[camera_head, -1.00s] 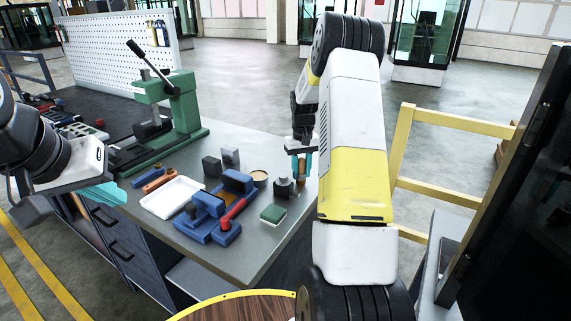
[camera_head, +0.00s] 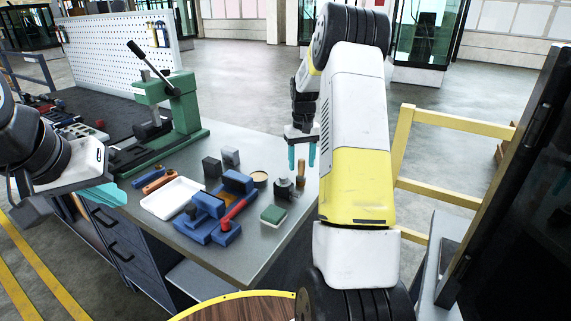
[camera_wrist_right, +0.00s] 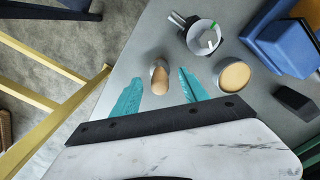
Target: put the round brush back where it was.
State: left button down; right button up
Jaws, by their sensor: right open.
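The round brush (camera_head: 301,172), as I take it, is a small wooden-handled piece standing upright near the bench's right edge. In the right wrist view its rounded wooden top (camera_wrist_right: 160,80) shows between the fingertips, apart from both. My right gripper (camera_head: 301,157) is open and empty just above it, teal fingers pointing down. It also shows in the right wrist view (camera_wrist_right: 160,88). The brush's lower end is hard to make out. My left gripper (camera_head: 105,195) is at the left, over the bench's front edge, partly cut off; its jaw opening is unclear.
A dark block with a round metal top (camera_head: 283,188) stands close beside the brush, and a round tan-topped tin (camera_head: 259,178) is further left. A blue vise (camera_head: 212,222), a white tray (camera_head: 173,197) and a green-topped block (camera_head: 273,214) are nearby. A yellow rail (camera_head: 450,192) stands right.

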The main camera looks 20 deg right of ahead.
notch_tip(320, 180, up, 8)
jog(key=shift+f, duration=0.2)
jog(key=s+a+r+t, duration=0.3)
jog(key=s+a+r, duration=0.6)
jog(key=s+r, duration=0.3)
jog(key=s+a+t+y, duration=0.1)
jog(key=s+a, duration=0.3)
jog(key=s, duration=0.5)
jog(key=s+a+t+y, duration=0.1)
jog(key=s+a+t, duration=0.1)
jog(key=s, duration=0.8)
jog(key=shift+a+n, duration=0.4)
jog(key=shift+a, duration=0.45)
jog(key=shift+r, duration=0.1)
